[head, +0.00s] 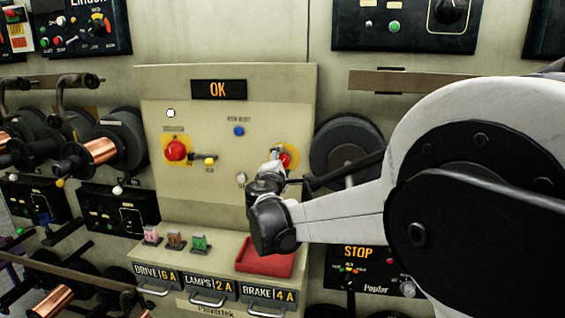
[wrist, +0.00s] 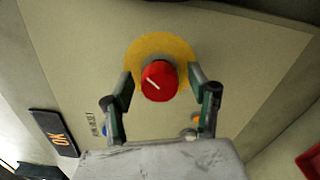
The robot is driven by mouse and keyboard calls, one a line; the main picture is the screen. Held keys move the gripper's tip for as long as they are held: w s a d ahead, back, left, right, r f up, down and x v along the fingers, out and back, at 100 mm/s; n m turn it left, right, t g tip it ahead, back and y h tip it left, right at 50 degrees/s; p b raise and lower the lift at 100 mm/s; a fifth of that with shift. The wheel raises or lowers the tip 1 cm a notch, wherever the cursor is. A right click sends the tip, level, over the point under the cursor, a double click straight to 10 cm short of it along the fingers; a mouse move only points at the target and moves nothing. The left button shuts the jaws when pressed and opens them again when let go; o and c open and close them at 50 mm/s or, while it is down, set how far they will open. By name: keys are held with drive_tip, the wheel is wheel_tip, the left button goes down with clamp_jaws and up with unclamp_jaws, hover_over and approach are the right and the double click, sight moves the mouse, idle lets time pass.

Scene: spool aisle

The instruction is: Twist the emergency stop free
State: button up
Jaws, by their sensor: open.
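The emergency stop is a round red knob with a white line on its face, on a round yellow disc. In the wrist view the red knob (wrist: 160,82) sits on the yellow disc (wrist: 146,48), between my open fingers (wrist: 160,79). A gap shows on both sides of it, and I cannot tell how deep the fingertips reach. In the head view the red knob (head: 286,160) is partly hidden behind my gripper (head: 276,172) at the right of the beige panel (head: 215,205).
The display (head: 218,90) reads OK. A ledge below holds several coloured fuses and a red tray (head: 265,262). A dark spool (head: 347,140) stands right.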

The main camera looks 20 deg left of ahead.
drive_tip(key=s+d, duration=0.1)
drive_tip(key=s, duration=1)
drive_tip(key=shift+s+d, duration=0.25)
drive_tip(key=shift+s, duration=0.05)
drive_tip(key=w+d+f+m+g+h+b, duration=0.1)
drive_tip(key=w+d+f+m+h, duration=0.15)
drive_tip(key=d, duration=0.65)
drive_tip(key=w+d+f+m+g+h, duration=0.1)
drive_tip(key=w+d+f+m+g, duration=0.15)
drive_tip(key=d, duration=0.65)
drive_tip(key=w+d+f+m+g+h+b, duration=0.1)
drive_tip(key=d+f+m+h, duration=0.2)
drive_tip(key=d, duration=0.6)
drive_tip(key=s+d+m+g, duration=0.2)
drive_tip(key=s+d+m, duration=0.2)
drive_tip(key=s+d, duration=0.4)
drive_tip(key=s+d+f+m+g+y, duration=0.1)
drive_tip(key=s+d+m, duration=0.2)
drive_tip(key=s, duration=0.5)
drive_tip(key=s+d+f+m+g+y+p, duration=0.1)
drive_tip(key=s+d+m, duration=0.3)
drive_tip(key=s, duration=0.5)
drive_tip(key=s+d+f+m+g+y+p, duration=0.1)
drive_tip(key=s+d+m, duration=0.3)
drive_tip(key=s, duration=0.5)
drive_tip(key=shift+s+f+g+y, duration=0.15)
drive_tip(key=shift+s+g+y, duration=0.1)
drive_tip(key=shift+g+y, duration=0.3)
